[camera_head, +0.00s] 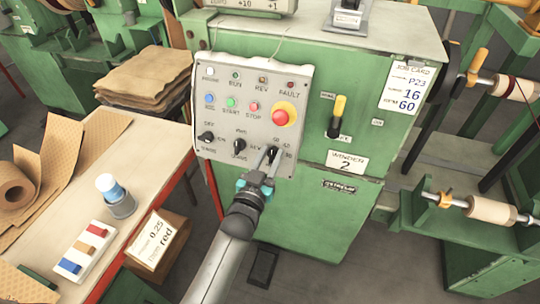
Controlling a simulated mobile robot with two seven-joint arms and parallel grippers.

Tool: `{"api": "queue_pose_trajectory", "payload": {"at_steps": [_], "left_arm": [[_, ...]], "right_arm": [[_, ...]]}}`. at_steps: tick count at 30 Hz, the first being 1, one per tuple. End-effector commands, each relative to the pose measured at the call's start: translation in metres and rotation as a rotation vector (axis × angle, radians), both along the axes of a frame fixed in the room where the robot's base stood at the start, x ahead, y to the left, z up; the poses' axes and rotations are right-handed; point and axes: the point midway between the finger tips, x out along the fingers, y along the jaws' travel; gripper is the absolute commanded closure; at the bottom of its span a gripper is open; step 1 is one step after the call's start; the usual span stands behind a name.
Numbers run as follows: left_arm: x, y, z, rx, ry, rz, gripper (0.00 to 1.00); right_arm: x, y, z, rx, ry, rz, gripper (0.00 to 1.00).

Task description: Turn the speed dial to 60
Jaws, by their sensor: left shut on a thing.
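The speed dial (273,155) is the black knob at the lower right of the grey control panel (225,172), with small numbers around it. Its pointer and exact setting are too small and too covered to read. My left gripper (266,163) reaches up from below and is shut on the dial. Two other black knobs, the left knob (207,137) and the middle knob (239,145), sit beside it. A job card (404,87) on the green cabinet reads P23, 16 and 60. My right gripper is not in view.
A red emergency button (284,114) sits above the dial. A yellow-topped lever (337,115) stands right of the panel. Winding spools (490,210) are at right.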

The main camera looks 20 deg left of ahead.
Motion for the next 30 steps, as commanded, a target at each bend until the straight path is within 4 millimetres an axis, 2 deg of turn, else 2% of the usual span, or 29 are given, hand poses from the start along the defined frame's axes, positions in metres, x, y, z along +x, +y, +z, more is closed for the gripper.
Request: {"api": "queue_pose_trajectory", "payload": {"at_steps": [11, 30], "left_arm": [[0.0, 0.0, 0.001, 0.102, -0.003, -0.042, 1.0], [-0.001, -0.002, 0.001, 0.569, -0.018, -0.23, 1.0]], "right_arm": [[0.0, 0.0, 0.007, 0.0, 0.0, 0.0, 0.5], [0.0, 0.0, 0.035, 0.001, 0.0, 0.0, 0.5]]}}
